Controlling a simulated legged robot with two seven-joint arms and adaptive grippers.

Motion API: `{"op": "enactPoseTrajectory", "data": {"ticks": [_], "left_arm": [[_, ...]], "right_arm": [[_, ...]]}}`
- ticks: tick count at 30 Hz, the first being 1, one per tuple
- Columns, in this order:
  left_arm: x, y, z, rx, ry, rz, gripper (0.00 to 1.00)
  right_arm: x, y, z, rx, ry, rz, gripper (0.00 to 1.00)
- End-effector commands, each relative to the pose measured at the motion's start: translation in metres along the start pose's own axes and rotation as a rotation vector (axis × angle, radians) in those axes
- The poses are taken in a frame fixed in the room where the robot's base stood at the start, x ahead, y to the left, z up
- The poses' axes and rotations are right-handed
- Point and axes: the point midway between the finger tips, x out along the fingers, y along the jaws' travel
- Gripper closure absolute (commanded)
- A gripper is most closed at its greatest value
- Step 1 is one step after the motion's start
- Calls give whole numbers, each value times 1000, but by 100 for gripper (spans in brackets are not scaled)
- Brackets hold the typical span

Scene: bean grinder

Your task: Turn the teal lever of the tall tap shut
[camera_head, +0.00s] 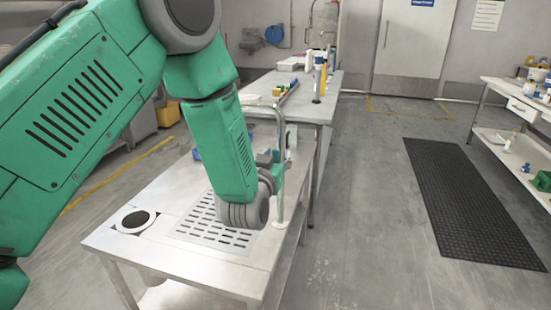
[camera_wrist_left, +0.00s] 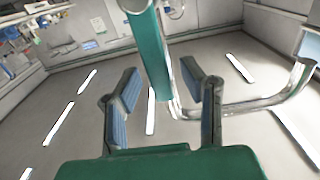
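The tall tap (camera_head: 281,190) is a thin metal post rising from the right edge of the steel counter. In the left wrist view its chrome pipe (camera_wrist_left: 262,104) curves in from the right. The teal lever (camera_wrist_left: 150,48) is a long bar running from the top edge down between my fingers. My left gripper (camera_wrist_left: 160,80) is open, with one blue-padded finger on each side of the lever and visible gaps. In the head view the left gripper (camera_head: 272,160) is beside the tap post, partly hidden by my green arm, and the lever is hard to make out. My right gripper is in neither view.
The steel counter (camera_head: 150,195) has a slotted drain plate (camera_head: 190,236) and a round black-and-white inset (camera_head: 136,219). A second table (camera_head: 325,105) with bottles stands behind. A black floor mat (camera_head: 470,205) and a white shelf table (camera_head: 510,95) are at right. The floor between is clear.

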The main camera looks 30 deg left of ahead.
Motion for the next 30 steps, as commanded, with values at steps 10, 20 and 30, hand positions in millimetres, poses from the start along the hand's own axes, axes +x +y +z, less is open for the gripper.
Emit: {"op": "enactPoseTrajectory", "data": {"ticks": [10,20,30], "left_arm": [[-52,1,2,0,-5,2,64],[-110,0,1,0,-1,0,64],[-120,0,0,1,1,-1,64]], "right_arm": [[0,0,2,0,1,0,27],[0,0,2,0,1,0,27],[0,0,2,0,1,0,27]]}}
